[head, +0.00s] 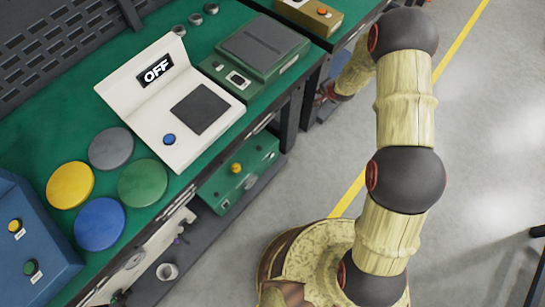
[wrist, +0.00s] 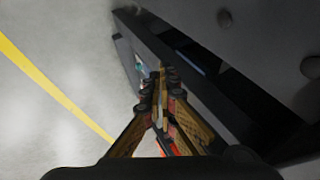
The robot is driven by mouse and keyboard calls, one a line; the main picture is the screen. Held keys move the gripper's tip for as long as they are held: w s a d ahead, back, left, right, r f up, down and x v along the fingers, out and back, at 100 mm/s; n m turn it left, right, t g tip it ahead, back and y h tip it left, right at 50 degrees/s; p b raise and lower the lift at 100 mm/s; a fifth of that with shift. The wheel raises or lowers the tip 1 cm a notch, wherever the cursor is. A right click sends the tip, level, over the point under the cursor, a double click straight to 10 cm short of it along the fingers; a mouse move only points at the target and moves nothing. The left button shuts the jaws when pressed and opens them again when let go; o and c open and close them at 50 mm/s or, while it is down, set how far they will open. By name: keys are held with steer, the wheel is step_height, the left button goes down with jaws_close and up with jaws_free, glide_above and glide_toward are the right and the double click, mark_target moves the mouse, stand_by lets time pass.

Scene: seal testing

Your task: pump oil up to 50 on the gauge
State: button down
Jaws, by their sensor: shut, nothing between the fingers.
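My gripper (wrist: 160,85) shows in the wrist view with its fingers closed together and nothing between them. It points along a dark frame, and a small pale and bluish patch shows just beyond the tips. In the head view my arm reaches down to the bench's far end, where the gripper is small and hard to make out. A pale unit (head: 160,255) on the lower level under the bench has a round dial-like face (head: 135,260); no reading is legible. I cannot tell whether this is the pump and gauge.
The green bench (head: 140,30) holds a white device reading OFF (head: 130,100), a green device (head: 265,45), several coloured discs and a blue button box (head: 45,255). A green box with a yellow knob (head: 215,190) sits below.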

mark_target(272, 155)
steer(key=s+a+f+m+y+b, duration=0.1)
steer(key=s+a+f, duration=0.15)
steer(key=f, duration=0.75)
steer(key=s+a+f+m+y, duration=0.15)
steer(key=s+f, duration=0.25)
steer(key=f, duration=0.7)
steer(key=s+a+f+m+y+b, duration=0.15)
steer(key=s+f, duration=0.25)
steer(key=f, duration=0.6)
steer(key=s+a+f+m, duration=0.2)
steer(key=s+a+f, duration=0.2)
steer(key=s+f, duration=0.5)
steer(key=shift+s+f+y, duration=0.15)
steer(key=shift+f+y, duration=0.15)
steer(key=shift+f, duration=0.25)
steer(key=shift+a, duration=0.1)
steer(key=w+a, duration=0.5)
steer(key=a, duration=0.2)
steer(key=shift+w, duration=0.25)
steer(key=shift+w+a, duration=0.25)
